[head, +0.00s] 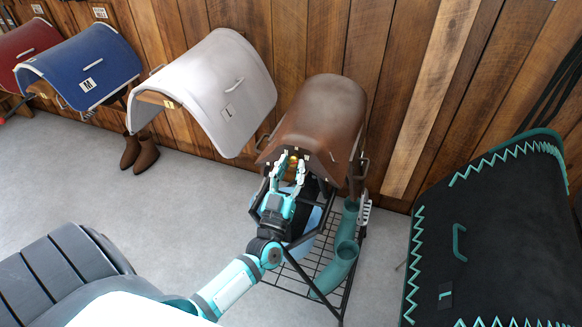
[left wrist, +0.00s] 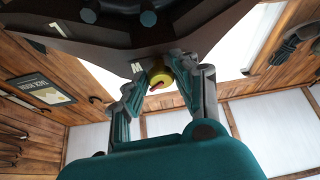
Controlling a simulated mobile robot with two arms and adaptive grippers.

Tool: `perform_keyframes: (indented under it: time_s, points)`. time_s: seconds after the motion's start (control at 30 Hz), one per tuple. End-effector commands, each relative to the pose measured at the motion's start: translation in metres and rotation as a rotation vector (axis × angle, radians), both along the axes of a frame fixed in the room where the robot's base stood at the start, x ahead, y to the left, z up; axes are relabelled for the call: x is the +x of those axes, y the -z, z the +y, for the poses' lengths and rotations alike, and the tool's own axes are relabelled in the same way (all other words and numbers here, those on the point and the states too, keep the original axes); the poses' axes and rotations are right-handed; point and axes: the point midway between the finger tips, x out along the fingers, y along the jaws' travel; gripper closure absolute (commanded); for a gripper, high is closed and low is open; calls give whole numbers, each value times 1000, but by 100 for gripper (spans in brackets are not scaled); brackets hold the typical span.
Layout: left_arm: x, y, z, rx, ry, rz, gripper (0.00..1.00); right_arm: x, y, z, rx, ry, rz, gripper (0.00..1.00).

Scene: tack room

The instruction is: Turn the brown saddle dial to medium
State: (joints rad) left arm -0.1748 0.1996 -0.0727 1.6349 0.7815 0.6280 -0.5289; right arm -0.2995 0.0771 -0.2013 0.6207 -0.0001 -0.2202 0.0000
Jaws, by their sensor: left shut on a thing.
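The brown saddle (head: 325,105) sits on a dark metal rack against the wooden wall. A small gold dial (head: 293,160) is on its near end, under the seat. My left gripper (head: 289,171) reaches up to it from below and is shut on it. In the left wrist view the dial (left wrist: 158,77) is a yellow-gold knob with a red pointer, between the two fingertips. My right gripper is not in view.
A white saddle (head: 225,95) hangs close on the left, then a blue saddle (head: 88,68) and a red one (head: 28,45). Brown boots (head: 140,152) stand below. A wire rack (head: 322,265) with teal rolls is under the brown saddle. A black teal-edged pad (head: 495,235) fills the right.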

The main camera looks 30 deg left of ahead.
Motion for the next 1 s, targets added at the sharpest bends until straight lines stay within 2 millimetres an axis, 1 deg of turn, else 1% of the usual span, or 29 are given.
perform_keyframes:
  time_s: [0.37,0.7,1.0]
  points:
    - [1,-2,-3,-319,-3,-74,100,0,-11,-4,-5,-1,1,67]
    - [1,-4,-5,-620,-4,-147,100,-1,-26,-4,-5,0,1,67]
    - [1,-4,-6,-812,-2,-193,100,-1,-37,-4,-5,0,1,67]
